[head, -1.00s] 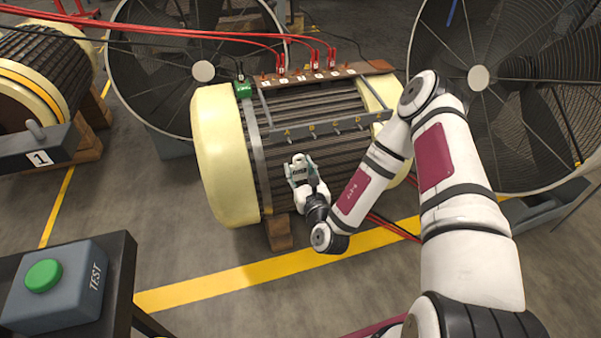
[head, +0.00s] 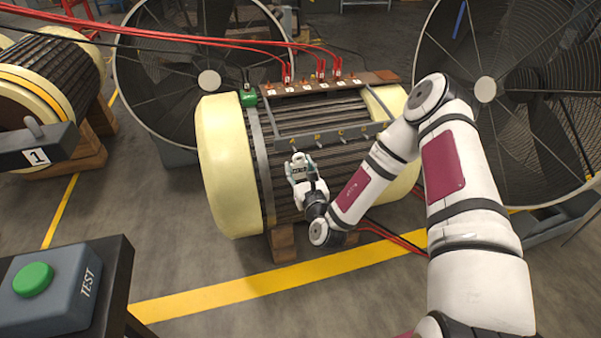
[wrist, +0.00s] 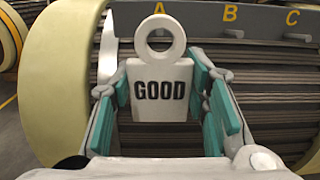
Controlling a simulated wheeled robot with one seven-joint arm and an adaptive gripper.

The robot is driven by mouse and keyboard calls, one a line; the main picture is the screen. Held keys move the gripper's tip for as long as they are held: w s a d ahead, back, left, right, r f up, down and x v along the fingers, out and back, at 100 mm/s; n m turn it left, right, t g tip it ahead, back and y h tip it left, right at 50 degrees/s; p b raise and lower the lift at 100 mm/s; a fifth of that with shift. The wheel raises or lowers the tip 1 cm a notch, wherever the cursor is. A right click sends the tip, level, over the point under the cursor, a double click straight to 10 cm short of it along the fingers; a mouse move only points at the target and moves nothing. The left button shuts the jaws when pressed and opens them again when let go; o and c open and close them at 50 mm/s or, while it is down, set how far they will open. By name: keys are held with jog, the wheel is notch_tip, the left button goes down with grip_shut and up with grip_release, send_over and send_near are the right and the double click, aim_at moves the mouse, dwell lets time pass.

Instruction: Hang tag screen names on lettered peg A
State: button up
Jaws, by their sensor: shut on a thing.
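My gripper (head: 300,172) is shut on a white tag (wrist: 160,90) with a ring at its top and the word GOOD on its face. It holds the tag upright just below and in front of the grey rail (wrist: 262,22). In the wrist view, the ring overlaps the rail under letter A (wrist: 157,8), so peg A is mostly hidden behind it. I cannot tell whether the ring touches it. Peg B (wrist: 230,35) and peg C (wrist: 298,37) show bare to the right. The lettered rail (head: 330,134) also crosses the rotor front in the head view.
The rail is fixed before a large rotor (head: 226,165) with cream ends. Red cables (head: 190,40) run above it. Large fans (head: 485,90) stand behind. A TEST button box (head: 50,290) is at lower left. A second rotor (head: 50,75) stands left.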

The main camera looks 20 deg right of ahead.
jog(key=shift+w+b, duration=1.3)
jog(key=shift+w, duration=1.15)
jog(key=shift+w+a+f, duration=0.1)
jog(key=shift+w+f, duration=0.2)
jog(key=shift+w, duration=0.15)
jog(key=c, duration=0.4)
jog(key=shift+s+f+p, duration=0.1)
jog(key=shift+f+p, duration=0.2)
jog(key=shift+p, duration=0.25)
jog(key=o, duration=1.3)
jog(key=shift+o, duration=0.2)
jog(key=shift+s+r, duration=0.1)
jog(key=shift+s+p, duration=2.85)
jog(key=shift+s, duration=2.05)
